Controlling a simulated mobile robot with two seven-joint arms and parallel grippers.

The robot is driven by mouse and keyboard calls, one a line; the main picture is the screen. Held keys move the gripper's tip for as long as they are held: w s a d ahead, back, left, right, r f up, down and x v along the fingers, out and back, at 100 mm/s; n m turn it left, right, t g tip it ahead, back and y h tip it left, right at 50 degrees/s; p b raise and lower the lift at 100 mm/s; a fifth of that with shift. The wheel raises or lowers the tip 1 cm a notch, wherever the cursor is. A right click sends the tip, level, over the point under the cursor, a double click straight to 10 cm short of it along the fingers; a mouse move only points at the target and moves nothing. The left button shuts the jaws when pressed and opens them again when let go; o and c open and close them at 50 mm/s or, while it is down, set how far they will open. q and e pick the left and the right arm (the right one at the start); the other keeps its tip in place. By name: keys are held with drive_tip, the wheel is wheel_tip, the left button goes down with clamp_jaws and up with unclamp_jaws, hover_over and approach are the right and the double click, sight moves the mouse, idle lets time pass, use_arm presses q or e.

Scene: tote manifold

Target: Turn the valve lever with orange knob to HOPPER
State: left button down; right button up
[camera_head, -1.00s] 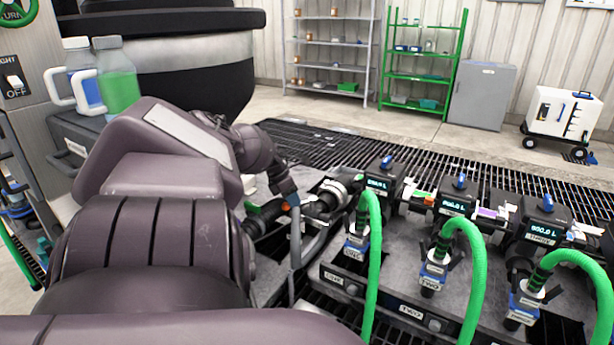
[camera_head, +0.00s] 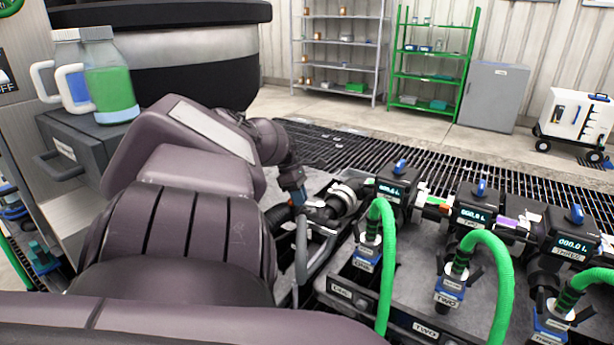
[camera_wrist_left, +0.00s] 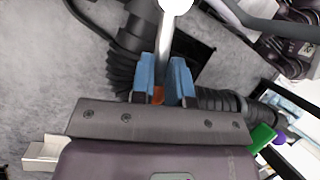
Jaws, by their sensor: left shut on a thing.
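My left gripper (camera_head: 298,202) is low over the left end of the pipe manifold, beside the black pipe fittings. In the left wrist view its blue fingers (camera_wrist_left: 166,82) are shut on the orange knob (camera_wrist_left: 158,95), of which only a sliver shows between them. The pale metal valve lever (camera_wrist_left: 165,42) runs from the fingers toward the top edge, where a round white part shows. In the head view the knob and most of the lever are hidden or too small to tell. I cannot read a HOPPER mark. My right gripper is out of view.
Black meters, such as the first one (camera_head: 397,187), line the manifold to the right. Green hoses (camera_head: 387,265) arch up in front of them. A grey tubular handle (camera_head: 302,250) stands close to my gripper. Two bottles (camera_head: 108,80) stand on a dark box at the left.

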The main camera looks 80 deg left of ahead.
use_arm(q)
drive_tip(key=shift+w+a+f+m+g+b, duration=0.1)
drive_tip(key=shift+a+f+m+g+b, duration=0.3)
drive_tip(key=shift+m+b, duration=0.4)
drive_tip(key=shift+w+a+r+m+h+b, duration=0.15)
drive_tip(key=shift+w+m+h+b, duration=0.15)
drive_tip(key=shift+m+b, duration=0.3)
drive_tip(key=shift+w+a+r+m+b, duration=0.15)
drive_tip(key=shift+m+b, duration=0.15)
drive_tip(key=shift+b, duration=0.2)
drive_tip(key=shift+r, duration=0.1)
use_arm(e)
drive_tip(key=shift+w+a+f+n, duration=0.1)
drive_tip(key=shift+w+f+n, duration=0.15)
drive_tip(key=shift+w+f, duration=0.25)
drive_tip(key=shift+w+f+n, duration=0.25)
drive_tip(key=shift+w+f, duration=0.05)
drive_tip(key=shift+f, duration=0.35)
